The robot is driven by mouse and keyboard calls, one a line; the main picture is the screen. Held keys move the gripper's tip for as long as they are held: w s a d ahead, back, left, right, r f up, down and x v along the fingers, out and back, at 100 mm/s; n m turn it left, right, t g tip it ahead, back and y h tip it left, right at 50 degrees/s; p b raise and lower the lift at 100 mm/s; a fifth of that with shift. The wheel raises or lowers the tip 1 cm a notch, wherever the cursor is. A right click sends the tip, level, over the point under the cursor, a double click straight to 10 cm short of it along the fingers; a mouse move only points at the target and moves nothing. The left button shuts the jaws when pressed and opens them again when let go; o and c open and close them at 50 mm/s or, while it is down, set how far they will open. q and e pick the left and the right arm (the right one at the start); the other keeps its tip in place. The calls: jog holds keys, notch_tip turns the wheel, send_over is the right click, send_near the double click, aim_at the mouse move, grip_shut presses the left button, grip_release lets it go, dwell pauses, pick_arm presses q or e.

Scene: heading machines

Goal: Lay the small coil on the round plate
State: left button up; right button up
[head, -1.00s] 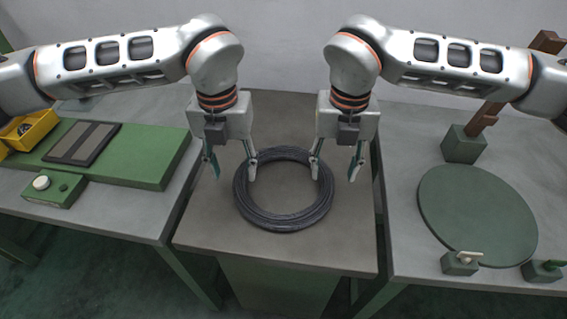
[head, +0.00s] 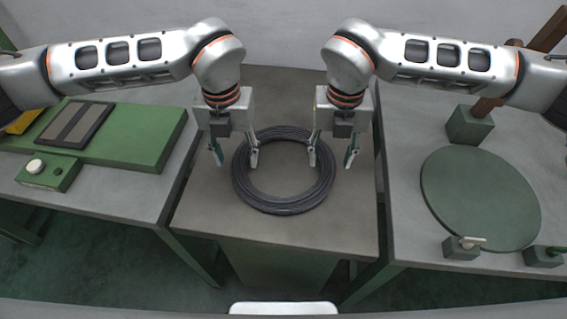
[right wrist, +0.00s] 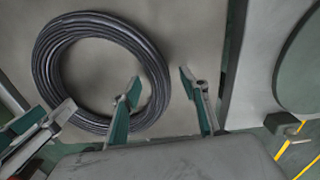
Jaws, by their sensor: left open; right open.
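The small coil (head: 281,208), a dark ring of wound wire, lies flat on the middle grey table; it also shows in the right wrist view (right wrist: 45,62). The round plate (head: 479,198) is a flat dark green disc on the right table, partly seen in the right wrist view (right wrist: 303,72). My left gripper (head: 235,160) is open, its fingers either side of the coil's left part. My right gripper (head: 332,160) is open, its fingers either side of the coil's right part, as the right wrist view shows (right wrist: 160,82). I cannot tell whether any finger touches the coil.
The middle table (head: 205,225) is otherwise bare. The left table holds a green slab (head: 160,140) with a dark panel and a green button box (head: 45,173). Near the plate stand a small green block with a pale lever (head: 461,247) and a green post base (head: 470,125). Gaps separate the tables.

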pick_arm(q)
jog(key=shift+f, duration=1.3)
pick_arm(e)
jog(key=shift+f, duration=1.25)
pick_arm(q)
grip_shut()
pick_arm(e)
grip_shut()
